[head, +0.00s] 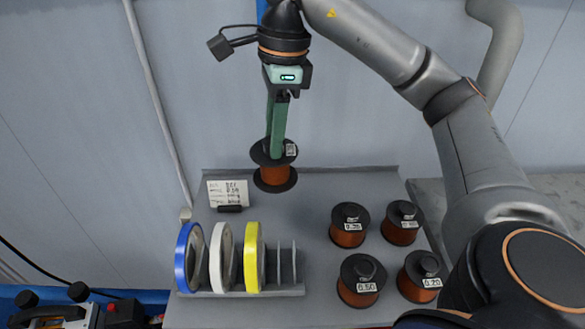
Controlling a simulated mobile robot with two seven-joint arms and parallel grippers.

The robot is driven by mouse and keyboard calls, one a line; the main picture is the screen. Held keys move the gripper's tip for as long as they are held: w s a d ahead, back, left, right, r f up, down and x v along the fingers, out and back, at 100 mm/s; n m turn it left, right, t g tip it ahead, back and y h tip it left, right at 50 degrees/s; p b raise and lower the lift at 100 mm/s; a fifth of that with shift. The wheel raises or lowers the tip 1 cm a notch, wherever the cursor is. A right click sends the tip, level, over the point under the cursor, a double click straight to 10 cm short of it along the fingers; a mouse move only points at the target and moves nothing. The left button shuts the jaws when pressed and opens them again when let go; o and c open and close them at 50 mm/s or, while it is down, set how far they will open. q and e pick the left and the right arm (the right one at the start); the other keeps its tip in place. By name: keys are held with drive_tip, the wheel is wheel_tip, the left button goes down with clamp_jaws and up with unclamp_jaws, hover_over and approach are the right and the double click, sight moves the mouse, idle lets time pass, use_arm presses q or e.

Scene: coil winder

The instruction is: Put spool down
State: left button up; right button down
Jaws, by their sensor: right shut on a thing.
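My right gripper (276,140) points down with its long green fingers shut on the top of a spool (274,176) of copper-coloured wire with black flanges. The held spool is upright near the back edge of the grey table (315,225). I cannot tell whether its base touches the table. A small label shows on its upper part, too small to read. My left gripper is not in view.
Several similar spools stand at the right, including one labelled 0.50 (361,281). A rack (275,290) holds blue (188,258), white (221,256) and yellow (254,257) rings. A card (228,194) stands at the back left. The table's middle is clear.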

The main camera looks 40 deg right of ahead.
sight(284, 148)
wheel_tip(284, 148, down, 16)
drive_tip(key=shift+f+b, duration=0.2)
drive_tip(key=shift+b, duration=0.6)
drive_tip(key=shift+f, duration=0.15)
drive_tip(key=shift+c, duration=2.4)
unclamp_jaws()
drive_tip(key=r, duration=0.8)
drive_tip(key=d+r+p, duration=0.1)
drive_tip(key=r, duration=0.3)
drive_tip(key=shift+s+d+r, duration=0.1)
drive_tip(key=shift+s+r, duration=0.05)
drive_tip(key=shift+s, duration=0.25)
